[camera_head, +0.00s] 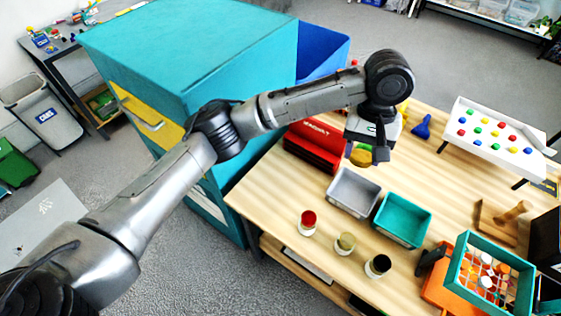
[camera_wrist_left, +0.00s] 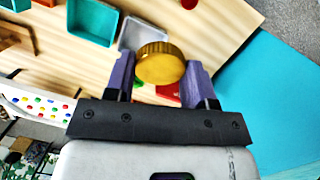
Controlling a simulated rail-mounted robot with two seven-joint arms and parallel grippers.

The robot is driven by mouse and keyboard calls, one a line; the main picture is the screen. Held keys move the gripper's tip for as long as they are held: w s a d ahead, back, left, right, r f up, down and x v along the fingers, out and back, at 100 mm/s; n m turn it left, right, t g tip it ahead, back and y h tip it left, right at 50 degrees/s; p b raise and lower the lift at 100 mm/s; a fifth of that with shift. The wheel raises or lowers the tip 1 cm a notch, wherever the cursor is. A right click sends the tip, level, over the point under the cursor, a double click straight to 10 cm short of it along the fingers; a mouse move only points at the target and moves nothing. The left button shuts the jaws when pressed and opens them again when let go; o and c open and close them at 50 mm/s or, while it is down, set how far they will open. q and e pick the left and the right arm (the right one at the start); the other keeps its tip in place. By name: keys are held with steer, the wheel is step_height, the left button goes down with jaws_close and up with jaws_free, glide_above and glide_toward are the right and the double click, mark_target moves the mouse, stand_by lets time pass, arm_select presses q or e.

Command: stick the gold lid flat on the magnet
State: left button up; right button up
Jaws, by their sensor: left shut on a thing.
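My left gripper (camera_head: 368,151) is shut on the gold lid (camera_head: 361,158), above the table near the red box. In the left wrist view the lid (camera_wrist_left: 160,64) is a round, ridged gold disc between the two purple fingers of the gripper (camera_wrist_left: 159,76). It shows its top face and part of its rim there. A red box (camera_head: 314,147) with white lettering stands on the table just left of the gripper. I cannot make out for certain which thing is the magnet. My right gripper is not in view.
A grey bin (camera_head: 353,193) and a teal bin (camera_head: 402,219) stand in front of the gripper. Jars with red (camera_head: 308,219), yellowish (camera_head: 344,243) and black (camera_head: 378,266) tops stand nearer. A white pegboard (camera_head: 495,136) is at right; a teal cabinet (camera_head: 195,50) stands left.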

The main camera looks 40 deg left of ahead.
arm_select(q)
steer(key=w+a+f+n+t+h+b, duration=0.2)
steer(key=w+a+f+n+t+h, duration=0.3)
steer(key=n, duration=0.5)
steer(key=w+a+f+n+t+h+b, duration=0.25)
steer(key=w+a+n+t, duration=0.2)
steer(key=w+n, duration=0.5)
steer(key=n+t+y+b, duration=0.2)
steer(key=n+t+y, duration=0.7)
steer(key=n+y, duration=0.25)
glide_toward(296, 149)
steer(key=shift+w+a+r+n+h, duration=0.15)
steer(key=shift+a+r+h, duration=0.1)
steer(key=shift+r, duration=0.3)
steer(key=shift+a+r+n+h, duration=0.15)
steer(key=shift+r+h, duration=0.1)
steer(key=shift+r, duration=0.3)
steer(key=shift+w+f+b, duration=0.6)
steer(key=shift+f+b, duration=0.1)
steer(key=shift+b, duration=0.25)
steer(key=w+f+b, duration=0.2)
steer(key=b, duration=0.1)
steer(key=shift+w+a, duration=0.2)
steer(key=shift+w, duration=0.1)
steer(key=shift+w+a+r+b, duration=0.15)
steer(key=shift+w+b, duration=0.45)
steer(key=shift+w, duration=0.65)
steer(key=shift+w, duration=0.15)
